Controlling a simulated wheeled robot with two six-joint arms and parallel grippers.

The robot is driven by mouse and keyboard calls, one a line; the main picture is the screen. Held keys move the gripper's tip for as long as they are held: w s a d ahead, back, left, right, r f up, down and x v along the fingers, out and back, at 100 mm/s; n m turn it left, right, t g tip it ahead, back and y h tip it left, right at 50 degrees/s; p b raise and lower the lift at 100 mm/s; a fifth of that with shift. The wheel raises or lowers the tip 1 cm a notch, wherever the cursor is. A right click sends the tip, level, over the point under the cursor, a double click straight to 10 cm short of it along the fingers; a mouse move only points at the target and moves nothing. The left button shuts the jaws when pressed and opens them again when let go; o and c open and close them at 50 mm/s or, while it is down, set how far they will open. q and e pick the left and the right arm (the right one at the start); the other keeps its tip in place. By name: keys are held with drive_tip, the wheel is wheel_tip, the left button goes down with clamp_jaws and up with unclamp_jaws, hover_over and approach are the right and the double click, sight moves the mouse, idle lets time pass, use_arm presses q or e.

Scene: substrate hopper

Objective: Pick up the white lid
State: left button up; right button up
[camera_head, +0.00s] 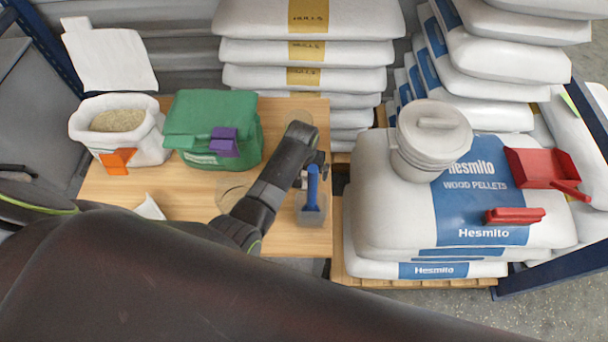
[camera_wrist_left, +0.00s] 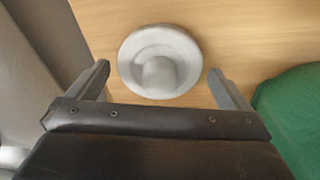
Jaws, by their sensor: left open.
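The white lid (camera_wrist_left: 160,50), round with a central knob, lies on the wooden tabletop in the left wrist view. My left gripper (camera_wrist_left: 160,72) is open, with one finger on each side of the lid in that picture. A gap shows between each finger and the lid's rim. I cannot tell how high the fingers are above the table. In the head view my left arm reaches over the table and I cannot make out the lid clearly. My right gripper is not in view.
A green bag (camera_head: 212,125) with a purple clip stands beside the lid; an open white bag (camera_head: 150,145) stands farther left. A clear container with a blue handle (camera_head: 312,190) is near the table's right edge. A lidded white bucket (camera_head: 420,155) stands on pellet sacks.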

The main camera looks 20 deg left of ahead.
use_arm(q)
drive_tip(key=shift+f, duration=0.2)
drive_tip(key=shift+c, duration=0.4)
drive_tip(key=c, duration=0.8)
